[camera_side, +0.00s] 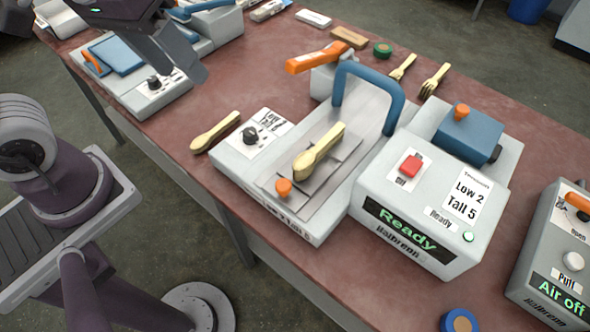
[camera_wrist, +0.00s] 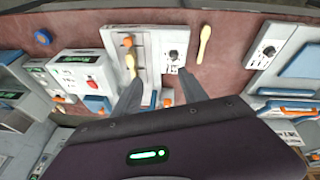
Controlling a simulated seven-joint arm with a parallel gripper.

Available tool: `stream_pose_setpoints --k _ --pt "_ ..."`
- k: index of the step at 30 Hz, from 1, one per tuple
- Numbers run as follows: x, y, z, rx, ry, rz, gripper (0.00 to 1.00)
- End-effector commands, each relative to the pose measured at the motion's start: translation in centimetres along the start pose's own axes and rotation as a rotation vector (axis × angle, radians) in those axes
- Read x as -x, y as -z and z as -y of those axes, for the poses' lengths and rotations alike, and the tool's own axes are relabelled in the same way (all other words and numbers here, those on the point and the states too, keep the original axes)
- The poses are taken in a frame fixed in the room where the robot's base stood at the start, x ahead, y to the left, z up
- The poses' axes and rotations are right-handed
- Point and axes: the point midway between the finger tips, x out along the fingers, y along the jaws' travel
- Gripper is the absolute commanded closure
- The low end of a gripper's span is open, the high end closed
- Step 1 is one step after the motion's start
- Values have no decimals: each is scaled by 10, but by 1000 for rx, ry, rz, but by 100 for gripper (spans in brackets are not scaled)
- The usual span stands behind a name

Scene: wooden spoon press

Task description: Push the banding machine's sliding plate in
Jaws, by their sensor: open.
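The banding machine (camera_side: 410,195) has a display reading "Ready". Its grey sliding plate (camera_side: 318,187) has an orange knob (camera_side: 284,187) at the front end. Wooden spoons (camera_side: 318,150) lie stacked on the plate, in front of the blue arch (camera_side: 367,75). The wrist view also shows the orange knob (camera_wrist: 128,42) and the spoons (camera_wrist: 131,65). My gripper (camera_wrist: 159,90) is open and empty, its fingers apart. In the side view my gripper (camera_side: 185,55) hangs at the upper left, away from the plate and knob.
A loose spoon (camera_side: 215,131) lies left of the machine, beside a dial panel (camera_side: 252,135). An orange lever (camera_side: 312,58) stands behind the plate. Wooden forks (camera_side: 435,80) lie at the back. An "Air off" box (camera_side: 555,255) stands right.

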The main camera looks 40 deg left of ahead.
Motion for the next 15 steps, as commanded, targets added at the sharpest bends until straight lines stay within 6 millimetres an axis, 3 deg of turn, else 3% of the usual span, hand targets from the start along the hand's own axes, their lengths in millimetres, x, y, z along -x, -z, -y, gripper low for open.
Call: stream_pose_setpoints --k 4,9,15 --pt "-76 12 -58 245 61 173 50" --pt "-155 -8 -99 459 177 252 50" --pt "-191 -24 -110 546 231 265 50"
